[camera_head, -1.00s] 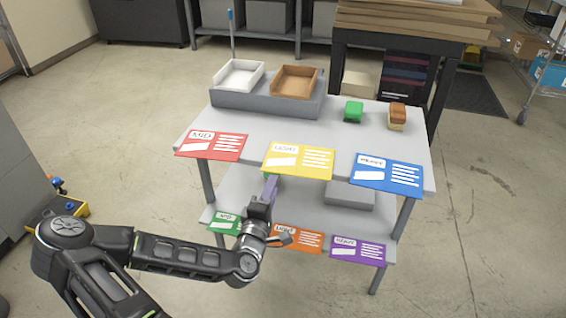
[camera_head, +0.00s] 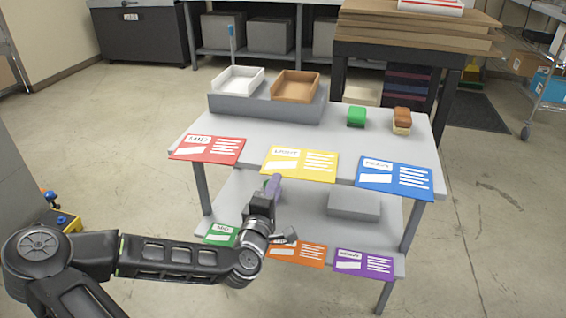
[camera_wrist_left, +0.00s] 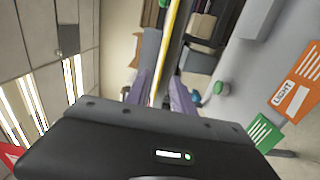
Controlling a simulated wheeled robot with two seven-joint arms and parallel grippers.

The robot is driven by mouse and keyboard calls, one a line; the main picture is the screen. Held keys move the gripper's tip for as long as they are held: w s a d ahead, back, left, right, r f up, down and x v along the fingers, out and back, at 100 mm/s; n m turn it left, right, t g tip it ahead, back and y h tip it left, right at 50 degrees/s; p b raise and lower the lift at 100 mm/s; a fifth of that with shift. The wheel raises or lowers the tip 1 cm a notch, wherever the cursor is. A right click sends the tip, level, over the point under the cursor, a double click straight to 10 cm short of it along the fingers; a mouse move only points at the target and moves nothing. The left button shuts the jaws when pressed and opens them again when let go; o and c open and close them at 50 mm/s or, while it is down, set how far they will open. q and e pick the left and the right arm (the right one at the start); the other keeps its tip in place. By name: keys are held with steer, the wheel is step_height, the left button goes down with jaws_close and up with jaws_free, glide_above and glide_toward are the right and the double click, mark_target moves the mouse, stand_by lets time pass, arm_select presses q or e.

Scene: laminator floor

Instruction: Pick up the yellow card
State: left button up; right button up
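The yellow card (camera_head: 300,163), marked LIGHT, lies along the front edge of the table's upper shelf, between the red card (camera_head: 208,148) and the blue card (camera_head: 394,178). My left gripper (camera_head: 273,184) is just below and in front of the yellow card's lower left edge. In the left wrist view the yellow card (camera_wrist_left: 172,28) shows nearly edge-on as a thin strip, running between the two purple fingers of my left gripper (camera_wrist_left: 162,88). Those fingers stand apart, with gaps beside the strip. My right gripper is not in view.
The lower shelf carries green (camera_head: 221,235), orange (camera_head: 297,251) and purple (camera_head: 363,263) cards and a grey block (camera_head: 354,204). On top are a white tray (camera_head: 238,80), a brown tray (camera_head: 296,86), a green block (camera_head: 357,116) and a brown-topped block (camera_head: 402,121).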

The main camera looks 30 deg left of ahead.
mark_target(284, 169)
arm_select(q)
steer(key=b+x, duration=0.2)
steer(key=x, duration=0.2)
steer(key=shift+w+a+f+b, duration=0.1)
steer(key=shift+w+f+b, duration=0.1)
steer(key=shift+b, duration=0.1)
steer(key=shift+w+a+r, duration=0.1)
steer(key=shift+w+r, duration=0.1)
jaws_close()
stand_by(1.4)
